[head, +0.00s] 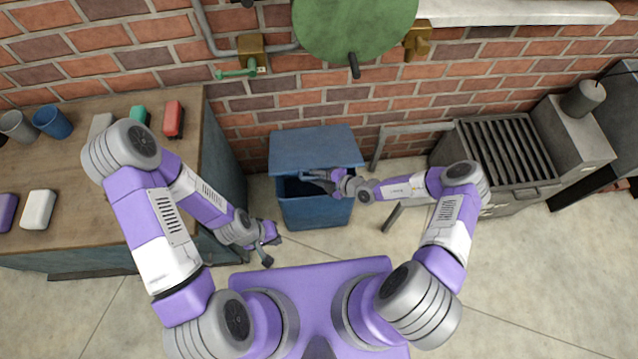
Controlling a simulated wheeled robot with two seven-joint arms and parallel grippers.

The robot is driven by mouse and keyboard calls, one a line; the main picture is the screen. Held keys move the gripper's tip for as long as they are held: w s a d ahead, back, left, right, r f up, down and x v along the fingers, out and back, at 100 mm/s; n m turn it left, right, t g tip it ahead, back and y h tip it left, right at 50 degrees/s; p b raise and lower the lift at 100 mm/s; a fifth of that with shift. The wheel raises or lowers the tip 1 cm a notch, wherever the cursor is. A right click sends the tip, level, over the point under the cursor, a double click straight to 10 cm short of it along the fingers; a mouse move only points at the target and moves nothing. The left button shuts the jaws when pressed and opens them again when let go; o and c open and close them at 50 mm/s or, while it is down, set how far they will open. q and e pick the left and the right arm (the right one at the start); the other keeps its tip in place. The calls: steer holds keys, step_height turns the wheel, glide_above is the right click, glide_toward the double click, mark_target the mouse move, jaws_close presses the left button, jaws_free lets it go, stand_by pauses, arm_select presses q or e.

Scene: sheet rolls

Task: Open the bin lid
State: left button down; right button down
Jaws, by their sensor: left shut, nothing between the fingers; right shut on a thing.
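The blue bin (316,213) stands on the floor against the brick wall, near the middle of the head view. Its blue lid (314,147) is tilted up at the front, and a dark gap shows between the lid and the bin's front rim. My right gripper (316,181) is at the lid's front edge, shut on the lid; the exact contact is small and partly hidden by the fingers. My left gripper (270,250) is shut and empty, low and to the left in front of the bin, apart from it.
A wooden counter (75,180) with cups and small coloured items stands at the left. A grill (505,150) stands at the right. A green round board (352,28) and pipes are on the wall above the bin. The floor in front of the bin is clear.

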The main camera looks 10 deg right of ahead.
steer(key=shift+w+r+p, duration=0.25)
steer(key=shift+w+r, duration=0.4)
steer(key=shift+r, duration=0.35)
steer(key=shift+w+r+p, duration=0.25)
steer(key=shift+w+r, duration=0.35)
steer(key=shift+r, duration=0.4)
steer(key=c, duration=1.1)
jaws_free()
steer(key=v, duration=0.7)
steer(key=shift+d+p, duration=0.25)
steer(key=shift+p, duration=0.2)
steer(key=shift+s+a+r, duration=0.1)
steer(key=shift+s, duration=0.1)
